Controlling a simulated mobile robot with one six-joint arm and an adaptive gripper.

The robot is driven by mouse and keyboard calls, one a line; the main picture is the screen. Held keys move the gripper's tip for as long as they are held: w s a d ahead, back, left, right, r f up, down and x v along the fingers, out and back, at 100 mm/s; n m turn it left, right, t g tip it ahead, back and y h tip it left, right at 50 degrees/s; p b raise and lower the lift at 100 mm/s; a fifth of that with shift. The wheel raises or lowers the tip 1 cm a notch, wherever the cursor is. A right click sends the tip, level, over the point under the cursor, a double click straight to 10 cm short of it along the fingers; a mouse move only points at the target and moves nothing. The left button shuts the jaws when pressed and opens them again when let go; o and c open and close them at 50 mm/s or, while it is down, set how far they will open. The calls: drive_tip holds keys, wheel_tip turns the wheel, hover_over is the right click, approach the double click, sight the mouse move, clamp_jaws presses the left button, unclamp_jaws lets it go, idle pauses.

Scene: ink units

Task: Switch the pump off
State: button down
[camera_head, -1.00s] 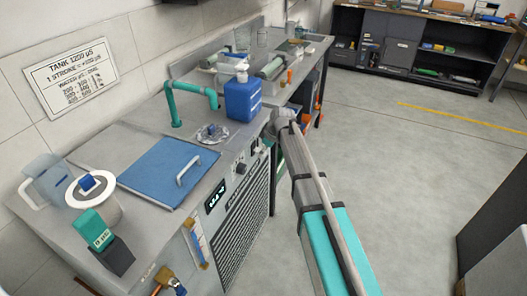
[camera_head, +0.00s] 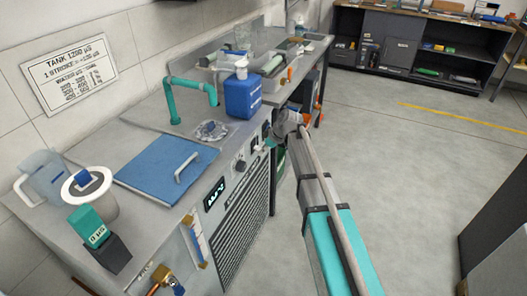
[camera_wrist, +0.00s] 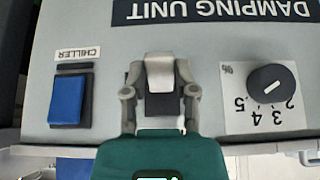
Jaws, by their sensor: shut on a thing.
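A white switch piece on a dark base (camera_wrist: 160,74) shows between my fingertips in the wrist view. My gripper (camera_wrist: 160,88) is shut on it, at the face of the damping unit. Any label for this switch is hidden by my gripper, so I cannot read whether it is the pump's. In the head view my gripper (camera_head: 279,128) is at the unit's front panel, at the right end of the cabinet. A blue rocker switch (camera_wrist: 67,100) labelled CHILLER sits left of it in the wrist view.
A black numbered knob (camera_wrist: 270,86) is close on the right in the wrist view. In the head view a blue canister (camera_head: 242,97), a teal pipe (camera_head: 175,100) and a blue lid (camera_head: 167,168) are on the cabinet top.

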drive_tip(key=shift+c, duration=2)
unclamp_jaws()
drive_tip(key=shift+r+h+p, duration=0.2)
drive_tip(key=shift+h+p, duration=0.1)
drive_tip(key=shift+p, duration=0.2)
drive_tip(key=shift+w+r+g+h+p, duration=0.1)
drive_tip(key=shift+r+g+h+p, duration=0.3)
drive_tip(key=shift+h+p, duration=0.4)
drive_tip(key=p+v, duration=1.3)
drive_tip(key=v, duration=0.1)
drive_tip(key=s+d+m+h, duration=0.1)
drive_tip(key=s+d+m, duration=0.4)
drive_tip(key=s, duration=0.4)
drive_tip(key=s+d+m+g+h, duration=0.1)
drive_tip(key=s+d+m+h, duration=0.1)
drive_tip(key=s+d+m, duration=0.3)
drive_tip(key=shift+s+d+f+p, duration=0.4)
drive_tip(key=shift+s+d, duration=1.15)
drive_tip(key=shift+s, duration=0.95)
